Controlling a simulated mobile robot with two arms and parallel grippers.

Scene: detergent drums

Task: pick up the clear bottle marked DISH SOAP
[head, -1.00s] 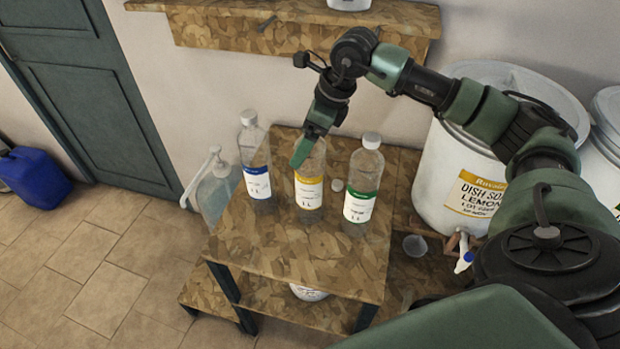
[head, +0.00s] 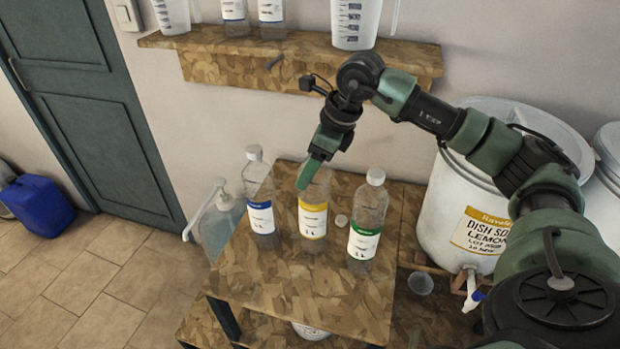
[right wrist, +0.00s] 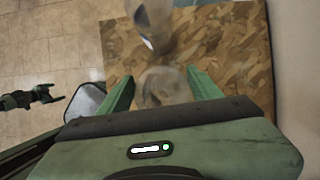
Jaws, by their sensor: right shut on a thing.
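Three clear bottles stand on the small wooden table (head: 290,295) in the head view: one with a blue label (head: 262,215), one with a yellow label (head: 312,220) in the middle, one with a green label (head: 366,240). The print on their labels is too small to read. My right gripper (head: 308,178) is shut on the upper part of the yellow-label bottle. In the right wrist view its fingers flank that bottle's top (right wrist: 160,86), and the blue-label bottle (right wrist: 152,22) is beyond. What looks like my left gripper (right wrist: 46,95) is small at the left there, away from the bottles.
A white drum (head: 450,190) labelled DISH SOAP LEMON stands right of the table. A pump bottle (head: 217,220) is close at the left. A wall shelf (head: 290,62) with jugs and bottles is above.

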